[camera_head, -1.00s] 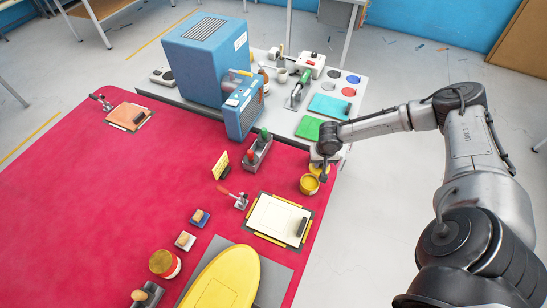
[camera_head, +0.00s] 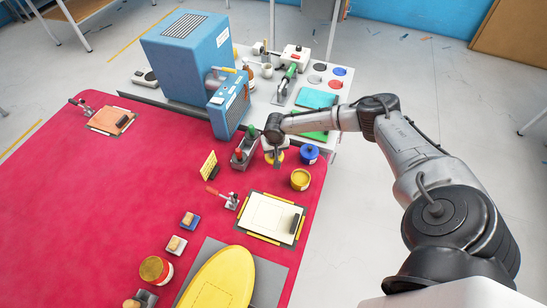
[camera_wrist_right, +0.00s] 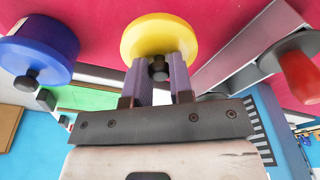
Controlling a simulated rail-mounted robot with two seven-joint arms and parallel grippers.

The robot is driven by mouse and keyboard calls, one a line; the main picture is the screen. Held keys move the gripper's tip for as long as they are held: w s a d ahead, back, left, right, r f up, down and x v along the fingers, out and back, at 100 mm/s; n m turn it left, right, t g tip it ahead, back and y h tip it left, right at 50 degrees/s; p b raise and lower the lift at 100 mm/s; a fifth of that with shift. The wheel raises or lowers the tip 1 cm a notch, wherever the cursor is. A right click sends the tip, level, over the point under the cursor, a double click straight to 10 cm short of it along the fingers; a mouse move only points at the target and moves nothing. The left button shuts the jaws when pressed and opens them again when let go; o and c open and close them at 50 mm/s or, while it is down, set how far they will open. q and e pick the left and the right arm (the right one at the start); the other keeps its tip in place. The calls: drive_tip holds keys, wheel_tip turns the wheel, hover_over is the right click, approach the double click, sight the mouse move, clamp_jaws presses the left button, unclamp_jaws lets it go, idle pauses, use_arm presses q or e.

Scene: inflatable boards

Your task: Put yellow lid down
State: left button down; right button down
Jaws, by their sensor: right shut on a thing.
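The yellow lid (camera_head: 281,157) is in my right gripper (camera_head: 275,150), between the tool holder and the open yellow can (camera_head: 300,180). In the right wrist view, the gripper (camera_wrist_right: 158,72) is shut on the dark knob of the yellow lid (camera_wrist_right: 158,32), with a finger on each side. The lid is over the red mat (camera_head: 110,210); I cannot tell whether it touches it. The yellow can stands uncovered to the lower right of the lid. My left gripper is not in view.
A blue can (camera_head: 309,155) stands right of the lid and shows large in the wrist view (camera_wrist_right: 35,48). A tool holder (camera_head: 243,152) with red and green handles is close on the left. A clamped white board (camera_head: 270,217) lies nearer me. The mat's left part is mostly clear.

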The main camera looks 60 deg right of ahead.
sight(274, 157)
drive_tip(key=shift+w+f, duration=0.2)
drive_tip(key=shift+f, duration=0.1)
wheel_tip(274, 157, down, 3)
drive_tip(key=shift+f, duration=0.1)
drive_tip(key=shift+f+b, duration=0.25)
drive_tip(key=shift+b, duration=0.05)
drive_tip(key=shift+f, duration=0.15)
